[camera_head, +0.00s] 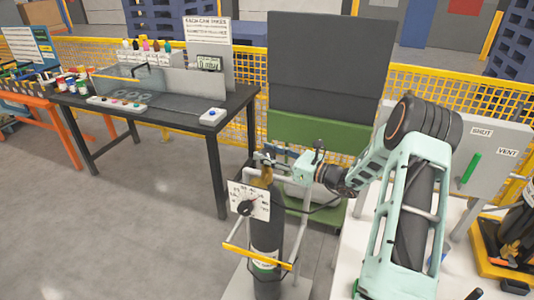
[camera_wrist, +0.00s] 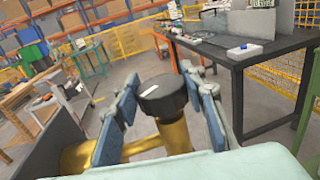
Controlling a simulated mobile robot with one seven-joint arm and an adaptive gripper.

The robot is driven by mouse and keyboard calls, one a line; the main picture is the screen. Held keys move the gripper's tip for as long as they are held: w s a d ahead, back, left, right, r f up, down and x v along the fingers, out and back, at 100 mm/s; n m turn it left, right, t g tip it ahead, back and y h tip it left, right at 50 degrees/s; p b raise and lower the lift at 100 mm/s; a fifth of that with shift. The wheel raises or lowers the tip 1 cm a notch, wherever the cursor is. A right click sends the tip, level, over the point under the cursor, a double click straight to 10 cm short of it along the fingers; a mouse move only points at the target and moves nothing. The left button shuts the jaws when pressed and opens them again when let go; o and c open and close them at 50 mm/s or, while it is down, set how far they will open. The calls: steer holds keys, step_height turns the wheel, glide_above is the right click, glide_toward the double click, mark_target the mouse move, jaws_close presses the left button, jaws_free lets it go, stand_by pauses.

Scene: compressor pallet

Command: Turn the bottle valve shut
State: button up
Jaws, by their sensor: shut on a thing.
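The bottle (camera_head: 266,240) is a dark upright cylinder with a brass valve (camera_head: 266,174) on top, standing in a frame at the lower middle of the head view. In the wrist view the valve's round black knob (camera_wrist: 162,98), with a white mark on top, sits on the brass body (camera_wrist: 173,136). My gripper (camera_head: 267,158) reaches the valve from the right. In the wrist view my gripper (camera_wrist: 160,78) has its blue-padded fingers on both sides of the knob, shut on it. The exact finger contact is hard to see.
A green and dark-grey panel (camera_head: 325,80) is behind. A grey box with a green lever (camera_head: 468,169), marked SHUT and VENT, is right. A black workbench (camera_head: 165,118) stands left; open floor lies front left.

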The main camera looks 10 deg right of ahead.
steer(key=m+t+h+b, duration=0.1)
steer(key=m+h, duration=0.1)
steer(key=m+t+h, duration=0.1)
steer(key=t+h, duration=0.1)
steer(key=h, duration=0.1)
steer(key=shift+s+a+f+m+b, duration=0.1)
steer(key=shift+m+b, duration=0.3)
steer(key=shift+m+t+h+b, duration=0.55)
steer(key=shift+m+t+h, duration=0.25)
steer(key=shift+m+h, duration=0.65)
steer(key=shift+h, duration=0.85)
steer(key=o, duration=1.2)
steer(key=s+d, duration=0.2)
steer(key=s, duration=0.9)
steer(key=shift+s+d, duration=0.2)
steer(key=shift+s, duration=0.15)
